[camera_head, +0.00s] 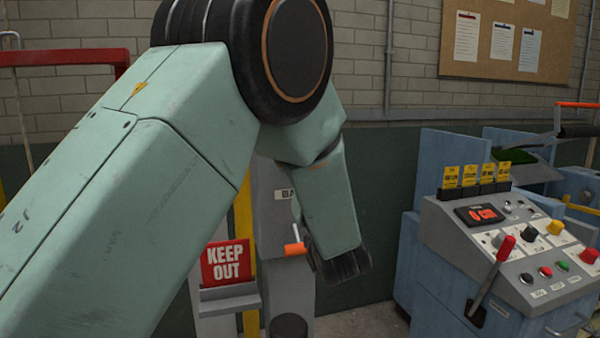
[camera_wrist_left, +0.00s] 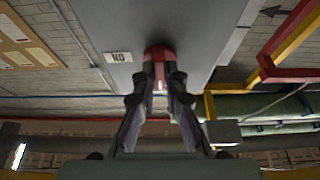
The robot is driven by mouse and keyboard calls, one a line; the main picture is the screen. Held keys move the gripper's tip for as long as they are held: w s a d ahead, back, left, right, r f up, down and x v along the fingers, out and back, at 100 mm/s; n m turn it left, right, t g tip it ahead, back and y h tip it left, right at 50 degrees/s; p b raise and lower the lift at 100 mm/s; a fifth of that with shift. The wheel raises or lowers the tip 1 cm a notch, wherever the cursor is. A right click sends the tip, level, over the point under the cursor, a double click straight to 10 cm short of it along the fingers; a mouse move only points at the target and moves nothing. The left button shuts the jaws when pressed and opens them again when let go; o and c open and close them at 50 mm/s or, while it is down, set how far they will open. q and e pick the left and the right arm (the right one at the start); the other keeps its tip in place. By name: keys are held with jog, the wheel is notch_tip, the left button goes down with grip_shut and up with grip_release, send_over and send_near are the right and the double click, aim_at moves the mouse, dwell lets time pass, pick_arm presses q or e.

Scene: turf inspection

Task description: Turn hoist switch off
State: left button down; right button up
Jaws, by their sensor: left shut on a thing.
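A red switch handle (camera_wrist_left: 158,52) sits on the face of a grey cabinet in the left wrist view. My left gripper (camera_wrist_left: 160,78) is closed around it, one finger on each side. A small white label (camera_wrist_left: 118,57) is beside the handle. In the head view, the grey cabinet (camera_head: 287,285) stands behind my left arm, with its label (camera_head: 284,194) partly covered. My right gripper is in neither view.
A red KEEP OUT sign (camera_head: 227,262) and an orange-tipped lever (camera_head: 295,249) are close to my left wrist. A control console (camera_head: 500,240) with knobs and a red-handled lever stands at the right. A red rail (camera_head: 65,57) is at the far left.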

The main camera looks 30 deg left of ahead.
pick_arm(q)
jog(key=shift+r, duration=0.35)
jog(key=c, duration=1.9)
grip_release()
jog(key=o, duration=0.5)
jog(key=shift+f, duration=0.25)
jog(key=shift+r, duration=0.1)
notch_tip(320, 180, up, 10)
jog(key=shift+w, duration=0.1)
